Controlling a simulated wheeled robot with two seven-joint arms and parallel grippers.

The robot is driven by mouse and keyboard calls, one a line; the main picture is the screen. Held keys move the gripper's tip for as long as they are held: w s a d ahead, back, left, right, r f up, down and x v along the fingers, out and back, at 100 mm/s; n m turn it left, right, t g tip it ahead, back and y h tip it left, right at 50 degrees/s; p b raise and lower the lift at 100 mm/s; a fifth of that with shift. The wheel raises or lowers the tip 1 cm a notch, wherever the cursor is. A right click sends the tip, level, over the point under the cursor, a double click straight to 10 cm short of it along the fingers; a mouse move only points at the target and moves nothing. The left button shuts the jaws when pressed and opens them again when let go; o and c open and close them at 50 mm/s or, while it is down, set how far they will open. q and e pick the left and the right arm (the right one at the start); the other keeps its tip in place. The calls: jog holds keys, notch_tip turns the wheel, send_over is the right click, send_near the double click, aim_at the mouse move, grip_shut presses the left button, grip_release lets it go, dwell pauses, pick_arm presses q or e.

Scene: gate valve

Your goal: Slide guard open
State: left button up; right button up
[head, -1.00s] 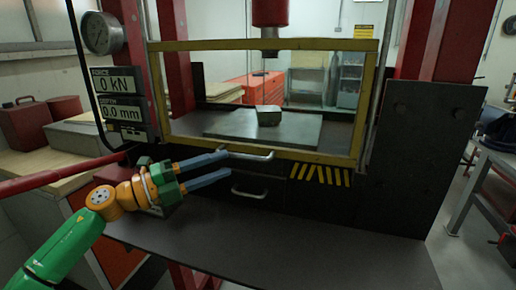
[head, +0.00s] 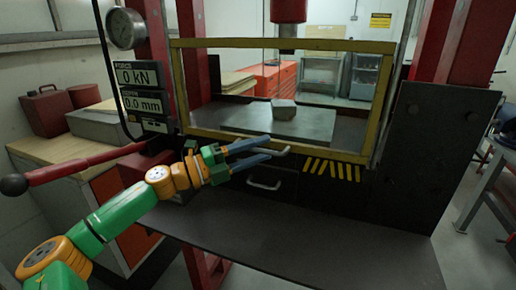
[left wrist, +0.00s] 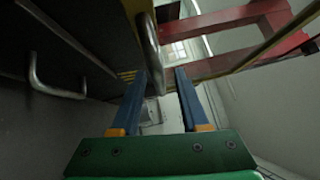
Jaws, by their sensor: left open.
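The guard is a clear panel in a yellow frame (head: 280,45) across the front of the press, and it is down over the opening. Its metal bar handle (head: 286,151) sticks out at the bottom edge. My left gripper (head: 270,147) is open, with its blue fingers pointing right at the handle and overlapping it in the head view. In the left wrist view the handle (left wrist: 152,44) shows just beyond the fingertips of the gripper (left wrist: 159,72), nearer the left finger. I cannot tell whether they touch. The right gripper is not in view.
A second handle (head: 264,185) is on the dark front below the guard. A grey block (head: 284,109) sits on the plate (head: 250,122) behind the guard. A red lever (head: 75,167) extends at left. The dark shelf (head: 300,240) in front is bare.

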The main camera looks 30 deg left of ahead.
pick_arm(q)
grip_shut()
dwell(1.4)
